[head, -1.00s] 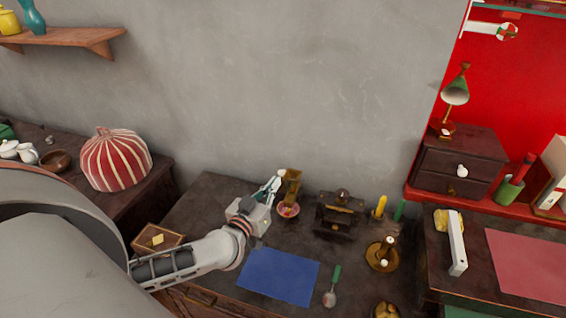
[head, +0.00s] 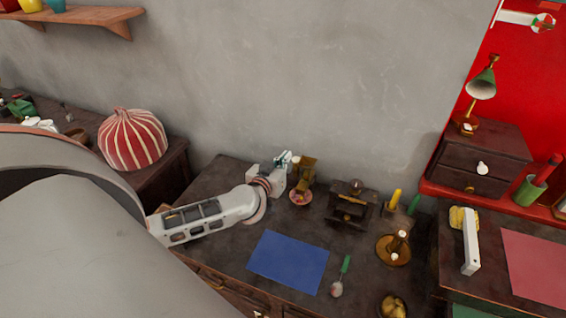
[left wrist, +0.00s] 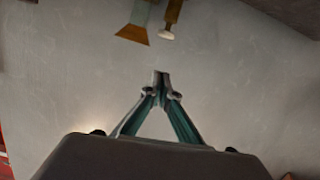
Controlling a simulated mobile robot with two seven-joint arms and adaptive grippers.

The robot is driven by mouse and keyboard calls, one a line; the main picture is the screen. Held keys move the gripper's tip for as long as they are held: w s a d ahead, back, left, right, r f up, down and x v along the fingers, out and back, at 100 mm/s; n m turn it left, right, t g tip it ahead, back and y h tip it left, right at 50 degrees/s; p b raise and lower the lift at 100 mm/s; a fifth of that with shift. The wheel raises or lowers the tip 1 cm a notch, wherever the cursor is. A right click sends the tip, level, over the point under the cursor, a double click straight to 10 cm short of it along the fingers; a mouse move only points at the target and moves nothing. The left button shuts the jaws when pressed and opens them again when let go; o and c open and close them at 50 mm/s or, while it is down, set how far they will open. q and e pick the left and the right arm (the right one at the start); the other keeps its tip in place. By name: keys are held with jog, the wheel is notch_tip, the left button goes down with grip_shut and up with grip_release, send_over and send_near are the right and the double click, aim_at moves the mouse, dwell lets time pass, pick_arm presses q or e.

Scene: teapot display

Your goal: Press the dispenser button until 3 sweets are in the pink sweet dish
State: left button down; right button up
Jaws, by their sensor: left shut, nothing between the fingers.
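The pink sweet dish (head: 300,198) stands on the dark table in the head view, with small coloured sweets in it, too small to count. A brown-gold dispenser (head: 306,170) stands just behind it; I cannot make out its button. My left gripper (head: 287,158) is beside the dispenser on its left, close to it; I cannot tell if they touch. In the left wrist view the fingers (left wrist: 161,76) are shut with nothing between them, against grey wall. My right gripper is not in view.
A blue mat (head: 288,262) lies in front of the dish. A dark box-like device (head: 350,207), a yellow candle (head: 396,198) and a brass candlestick (head: 394,248) stand to the right. Two brown-gold parts, one pale-tipped (left wrist: 170,22), show at the top of the left wrist view.

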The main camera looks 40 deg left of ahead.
pick_arm(q)
send_over(296, 160)
jog(key=s, duration=0.3)
jog(key=f, duration=0.1)
jog(key=f+b, duration=0.2)
jog(key=w+f+b, duration=0.1)
jog(key=f+b, duration=0.1)
jog(key=shift+d+f, duration=0.1)
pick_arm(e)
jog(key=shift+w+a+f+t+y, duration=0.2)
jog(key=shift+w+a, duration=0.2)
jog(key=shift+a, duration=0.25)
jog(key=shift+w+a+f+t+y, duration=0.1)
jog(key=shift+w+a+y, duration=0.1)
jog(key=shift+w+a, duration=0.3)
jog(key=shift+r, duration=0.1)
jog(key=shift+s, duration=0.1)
